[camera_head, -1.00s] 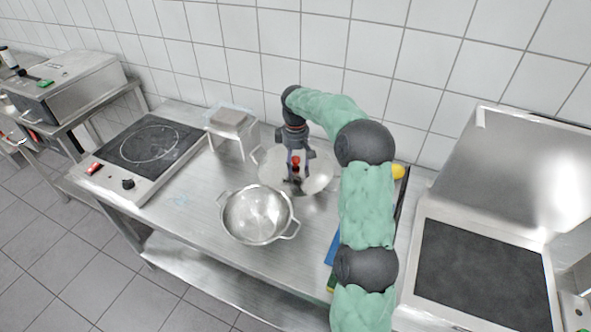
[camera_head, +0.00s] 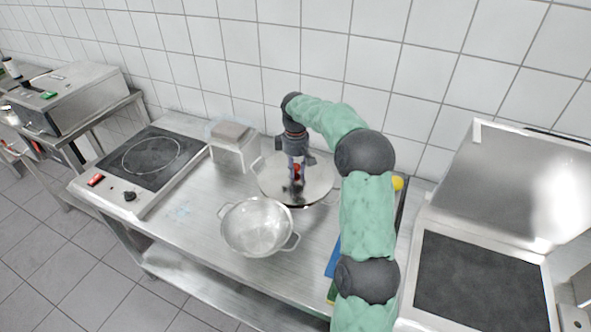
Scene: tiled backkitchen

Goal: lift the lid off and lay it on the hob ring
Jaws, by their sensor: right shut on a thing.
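The round steel lid (camera_head: 318,180) is over a pot (camera_head: 320,204) behind the colander. My right gripper (camera_head: 295,189) reaches down from above and is shut on the red-marked knob (camera_head: 297,168) at the lid's middle. A dark edge shows under the lid's front, and the lid looks level and slightly above the pot's rim, though the gap is hard to judge. The hob ring (camera_head: 150,156) is a thin pale circle on the black hob at the left of the table, with nothing on it. My left gripper is not in view.
A steel colander (camera_head: 257,227) stands in front of the pot. A blue item (camera_head: 333,258) and a yellow one (camera_head: 397,183) are right of the pot, partly behind my arm. The table's front left is clear.

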